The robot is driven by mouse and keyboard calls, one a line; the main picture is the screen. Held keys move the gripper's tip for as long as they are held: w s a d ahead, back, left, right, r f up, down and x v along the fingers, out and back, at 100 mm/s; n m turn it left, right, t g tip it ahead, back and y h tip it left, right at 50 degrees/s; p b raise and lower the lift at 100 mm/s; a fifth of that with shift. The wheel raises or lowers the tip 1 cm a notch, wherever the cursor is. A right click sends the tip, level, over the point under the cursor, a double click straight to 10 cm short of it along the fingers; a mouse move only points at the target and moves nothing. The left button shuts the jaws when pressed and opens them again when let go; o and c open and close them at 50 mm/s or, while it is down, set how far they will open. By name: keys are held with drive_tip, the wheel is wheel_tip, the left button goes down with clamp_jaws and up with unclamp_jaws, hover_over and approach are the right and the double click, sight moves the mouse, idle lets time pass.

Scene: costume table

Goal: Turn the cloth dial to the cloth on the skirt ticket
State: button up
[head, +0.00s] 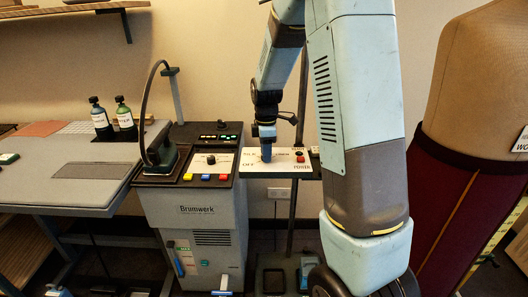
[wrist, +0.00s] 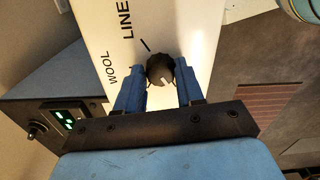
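The cloth dial is a round black knob (wrist: 160,69) on a white panel in the wrist view. Its white pointer mark points down and slightly right there, away from the printed words WOOL and LINE, the latter cut off. In the head view the white panel (head: 285,171) is partly hidden by my arm. My gripper (wrist: 160,80) has its blue fingers on either side of the knob, with narrow gaps showing; contact is not visible. In the head view my gripper (head: 266,153) points down at the panel. The white skirt ticket (head: 521,141) shows "WO", cut off by the picture edge.
The dark red skirt (head: 445,200) hangs on a dress form at right. Two bottles (head: 112,117) stand on the table (head: 60,185) at left. A red button (head: 300,158) sits on the panel.

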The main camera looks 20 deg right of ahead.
drive_tip(key=shift+w, duration=0.1)
drive_tip(key=c, duration=0.4)
drive_tip(key=shift+c, duration=0.2)
drive_tip(key=shift+r, duration=0.1)
drive_tip(key=m, duration=0.5)
drive_tip(key=shift+w, duration=0.1)
drive_tip(key=m, duration=0.6)
drive_tip(key=shift+d, duration=0.1)
drive_tip(key=m, duration=0.6)
drive_tip(key=shift+m, duration=0.4)
drive_tip(key=m, duration=0.5)
drive_tip(key=shift+m, duration=0.3)
